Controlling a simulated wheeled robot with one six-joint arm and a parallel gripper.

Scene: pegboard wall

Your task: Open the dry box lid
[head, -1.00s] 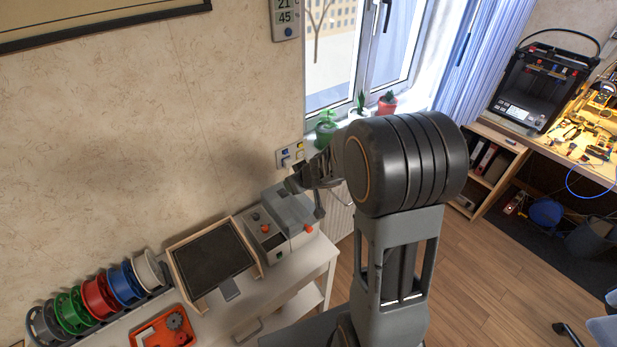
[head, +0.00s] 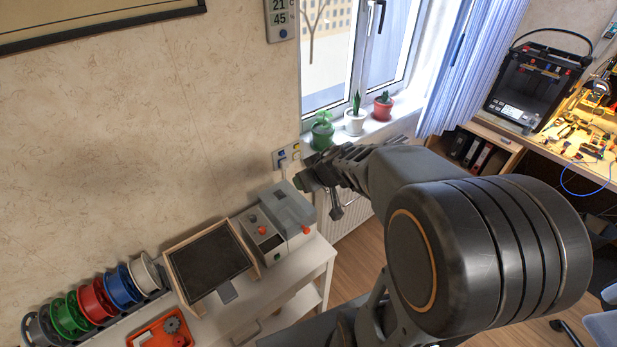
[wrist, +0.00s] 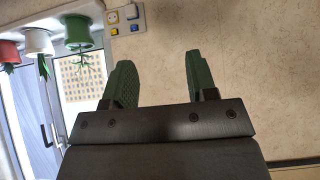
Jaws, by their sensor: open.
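The dry box (head: 300,238) appears to be the grey and white box on the white table by the wall. The dry box is not in the wrist view.
A framed black panel (head: 210,264), a row of spools (head: 97,297) and an orange tray (head: 160,330) are left of the box. A wall socket (head: 287,155) is above it. Potted plants (head: 355,119) stand on the sill behind my arm. The wrist view faces wall and window.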

